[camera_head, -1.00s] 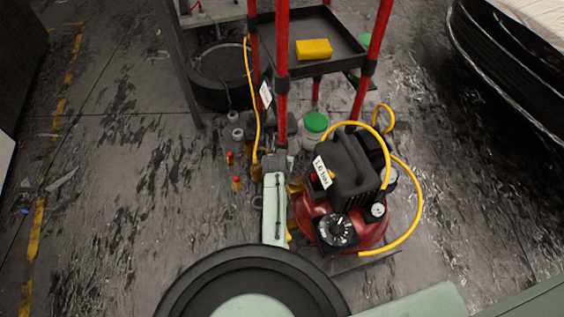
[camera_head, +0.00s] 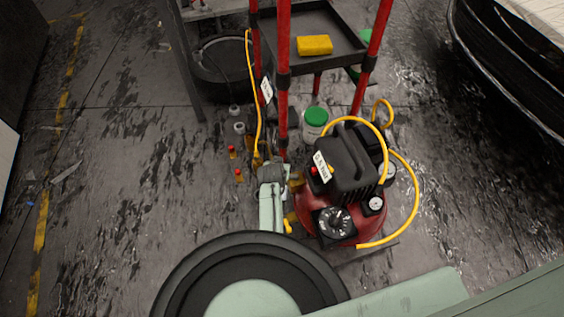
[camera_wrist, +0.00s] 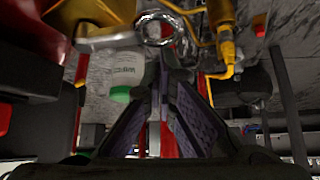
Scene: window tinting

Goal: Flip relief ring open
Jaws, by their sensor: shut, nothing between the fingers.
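The red compressor (camera_head: 345,215) with its black motor cover stands on the floor at the right of my arm in the head view. A shiny metal ring (camera_wrist: 157,28), which looks like the relief ring, hangs among brass fittings at the top middle of the wrist view. My gripper (camera_wrist: 166,62) is shut and empty, its tips just below the ring in that picture; I cannot tell whether they touch it. In the head view my gripper end (camera_head: 275,172) is beside the compressor's left side, and the ring cannot be made out there.
A yellow hose (camera_head: 416,205) loops around the compressor's right. A red-legged cart (camera_head: 283,110) with a yellow sponge (camera_head: 314,45) stands behind. A white tub with a green lid (camera_head: 315,122) and small red-capped bottles (camera_head: 239,176) are nearby. Floor at left is mostly clear.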

